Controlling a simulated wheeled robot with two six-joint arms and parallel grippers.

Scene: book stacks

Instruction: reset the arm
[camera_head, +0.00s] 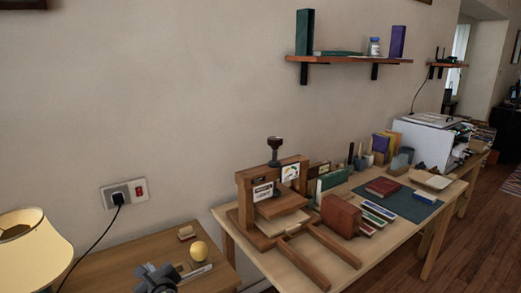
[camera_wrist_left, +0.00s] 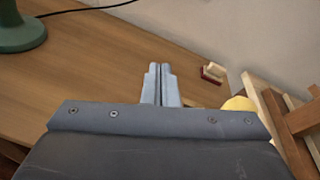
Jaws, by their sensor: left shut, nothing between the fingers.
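My left gripper (camera_head: 158,276) shows at the bottom of the head view, above the small wooden table with the lamp. In the left wrist view its two grey fingers (camera_wrist_left: 160,84) are together, with nothing between them. A yellow ball (camera_head: 199,251) lies just right of the gripper in the head view; part of it also shows in the left wrist view (camera_wrist_left: 238,103), half hidden by the gripper body. A small red and cream block (camera_head: 186,233) is behind the ball. My right gripper is in neither view.
A cream lamp (camera_head: 35,250) stands at the left. A wooden press (camera_head: 245,200) stands on the work table, with books and a dark mat (camera_head: 415,205) to its right. A wall shelf (camera_head: 345,60) hangs above. The lamp table's middle (camera_wrist_left: 110,50) is clear.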

